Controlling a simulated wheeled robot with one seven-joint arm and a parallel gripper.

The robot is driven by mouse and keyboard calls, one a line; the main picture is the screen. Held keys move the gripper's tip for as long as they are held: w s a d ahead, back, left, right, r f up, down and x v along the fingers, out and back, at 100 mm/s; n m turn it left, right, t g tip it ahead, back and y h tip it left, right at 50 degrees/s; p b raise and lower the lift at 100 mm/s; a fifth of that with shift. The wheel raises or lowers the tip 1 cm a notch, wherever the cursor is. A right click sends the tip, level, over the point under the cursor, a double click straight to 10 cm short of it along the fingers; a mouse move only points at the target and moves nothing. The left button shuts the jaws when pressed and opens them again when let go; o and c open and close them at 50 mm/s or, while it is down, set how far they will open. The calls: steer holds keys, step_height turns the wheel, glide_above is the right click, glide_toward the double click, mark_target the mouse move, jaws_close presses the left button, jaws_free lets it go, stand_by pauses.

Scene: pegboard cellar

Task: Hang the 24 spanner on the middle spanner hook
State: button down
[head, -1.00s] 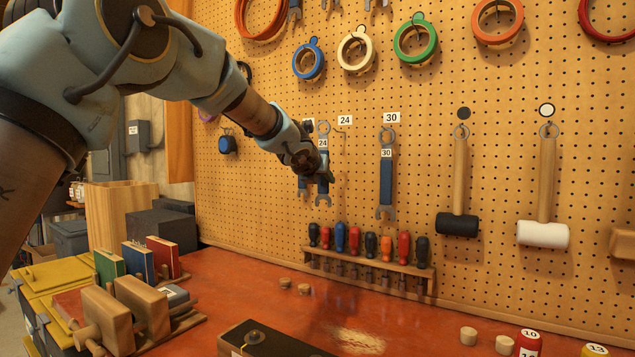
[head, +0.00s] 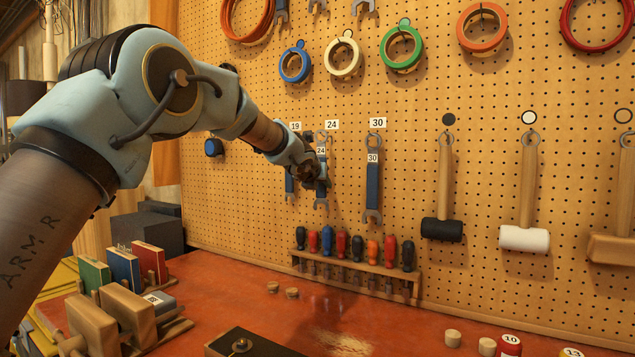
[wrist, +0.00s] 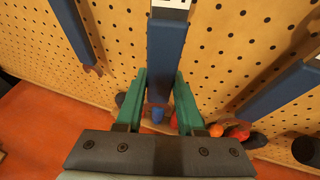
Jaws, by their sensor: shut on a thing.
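The blue 24 spanner (head: 321,183) hangs upright in my gripper (head: 314,172), in front of the pegboard, ring end up and jaw end down. My gripper is shut on its shaft; in the wrist view the green fingers (wrist: 159,100) are on both sides of the blue shaft (wrist: 168,50). The spanner's ring is just below the 24 label (head: 332,124), close to the middle hook. I cannot tell whether the ring is around the hook or only in front of it.
The 19 spanner (head: 289,187) hangs close on the left, partly hidden by my gripper. The 30 spanner (head: 372,190) hangs on the right. A rack of several screwdrivers (head: 350,272) is below. Mallets (head: 441,230) hang further right.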

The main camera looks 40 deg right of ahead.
steer(key=shift+w+d+f+p, duration=0.2)
steer(key=shift+d+p, duration=0.3)
steer(key=shift+d, duration=0.2)
steer(key=shift+w+d+f+p, duration=0.1)
steer(key=shift+w+d+p, duration=0.05)
steer(key=shift+d+p, duration=0.4)
steer(key=shift+d, duration=0.15)
steer(key=shift+c, duration=2.2)
jaws_free()
steer(key=shift+f, duration=0.1)
steer(key=b+v, duration=0.3)
steer(key=v, duration=0.8)
steer(key=shift+b, duration=0.35)
steer(key=shift+w, duration=0.1)
